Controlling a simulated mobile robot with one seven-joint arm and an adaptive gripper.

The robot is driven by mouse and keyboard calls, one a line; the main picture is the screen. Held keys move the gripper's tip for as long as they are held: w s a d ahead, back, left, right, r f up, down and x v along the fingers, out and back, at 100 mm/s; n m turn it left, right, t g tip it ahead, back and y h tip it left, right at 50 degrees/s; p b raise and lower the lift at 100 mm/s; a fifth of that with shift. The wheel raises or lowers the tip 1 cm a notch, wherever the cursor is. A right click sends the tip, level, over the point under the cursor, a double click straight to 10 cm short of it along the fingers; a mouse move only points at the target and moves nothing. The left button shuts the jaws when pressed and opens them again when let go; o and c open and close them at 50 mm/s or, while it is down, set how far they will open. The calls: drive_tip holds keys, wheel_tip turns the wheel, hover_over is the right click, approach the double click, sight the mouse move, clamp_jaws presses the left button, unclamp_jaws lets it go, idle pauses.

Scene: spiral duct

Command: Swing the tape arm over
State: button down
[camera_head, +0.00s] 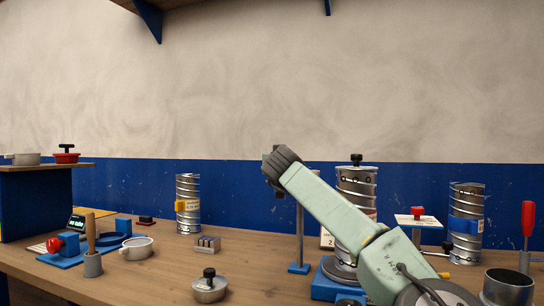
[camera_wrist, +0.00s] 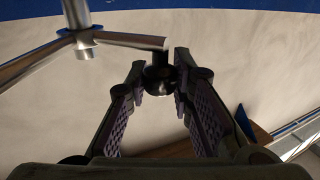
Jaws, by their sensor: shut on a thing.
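The tape arm shows in the wrist view as a silver bar (camera_wrist: 130,40) reaching sideways from an upright metal post (camera_wrist: 77,25). A dark knob (camera_wrist: 159,78) hangs at or near the bar's right end. My gripper (camera_wrist: 161,84) has its fingertips on both sides of that knob and is shut on it. In the head view, my gripper (camera_head: 273,165) is up beside the top of the thin grey post (camera_head: 299,235) with a blue foot. The bar and knob are hidden there by my gripper and arm. A spiral duct (camera_head: 357,185) stands right behind my arm, partly covered.
Other spiral ducts stand left (camera_head: 188,215) and right (camera_head: 467,225). A grey lidded pot (camera_head: 209,288), a slotted block (camera_head: 207,244), a white pot (camera_head: 137,248) and a red-handled tool (camera_head: 528,225) are on the bench. The air left of my gripper is clear.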

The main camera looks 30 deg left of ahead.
drive_tip(key=shift+w, duration=0.1)
drive_tip(key=c, duration=1.4)
unclamp_jaws()
drive_tip(key=shift+o, duration=0.2)
drive_tip(key=v, duration=1.2)
